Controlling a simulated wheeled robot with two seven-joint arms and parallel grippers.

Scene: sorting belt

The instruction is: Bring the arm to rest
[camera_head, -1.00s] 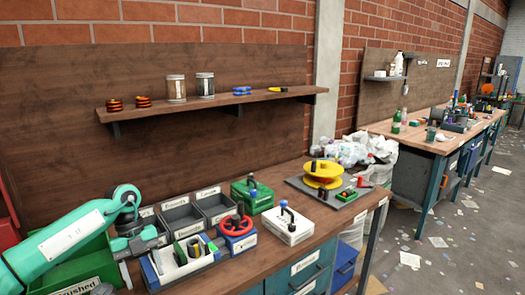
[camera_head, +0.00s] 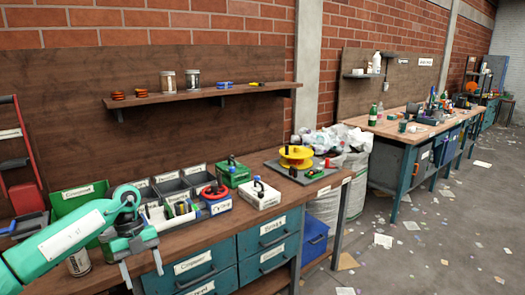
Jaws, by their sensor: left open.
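My left arm comes in from the lower left. Its gripper (camera_head: 141,267) hangs with the fingers pointing down and spread apart, with nothing between them. In the picture it lies in front of the workbench's (camera_head: 190,240) front edge and left drawers. Whether it touches the bench cannot be told, but it looks clear of it. My right gripper is not in view.
On the bench are a green bin (camera_head: 75,205), grey bins (camera_head: 172,188), a white tool tray (camera_head: 178,222), a red ring on a box (camera_head: 215,192) and a yellow spool (camera_head: 296,153). A can (camera_head: 79,263) stands beside my arm. The floor at right (camera_head: 440,230) has scattered paper.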

